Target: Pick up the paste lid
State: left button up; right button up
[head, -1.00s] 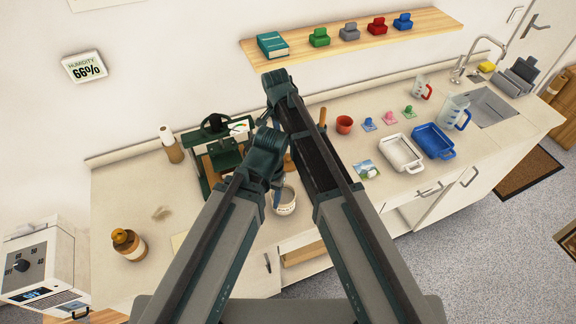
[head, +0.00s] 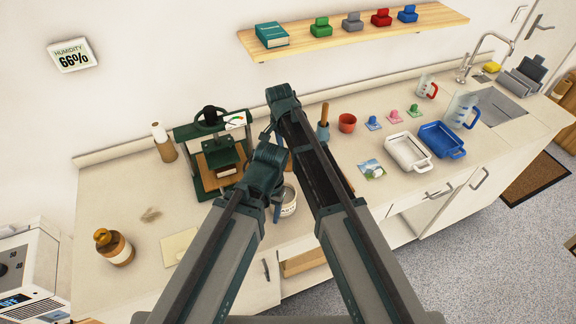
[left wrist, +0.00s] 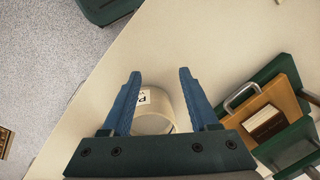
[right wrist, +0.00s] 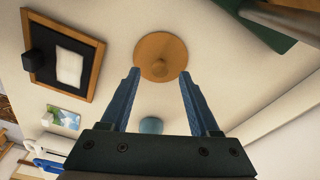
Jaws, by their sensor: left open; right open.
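The paste lid appears to be the round wooden disc with a small knob (right wrist: 161,57) in the right wrist view. It lies on the pale counter beyond my open, empty right gripper (right wrist: 160,100), apart from the fingers. In the head view the arms mostly hide the lid. The paste tub (head: 288,203) is cream with dark lettering. It also shows in the left wrist view (left wrist: 154,106), where it is between and below the fingers of my open left gripper (left wrist: 158,90). I cannot tell whether the fingers touch it.
A green press (head: 217,150) stands left of the arms. A wood-framed dark panel (right wrist: 68,58) lies near the lid. A blue-grey holder (head: 322,131), red pot (head: 347,123), white tray (head: 408,152) and blue tray (head: 442,139) stand to the right.

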notch_tip(320, 180, down, 2)
jog(key=shift+w+d+f+b, duration=0.1)
jog(key=shift+w+f+b, duration=0.05)
jog(key=shift+b, duration=0.5)
grip_shut()
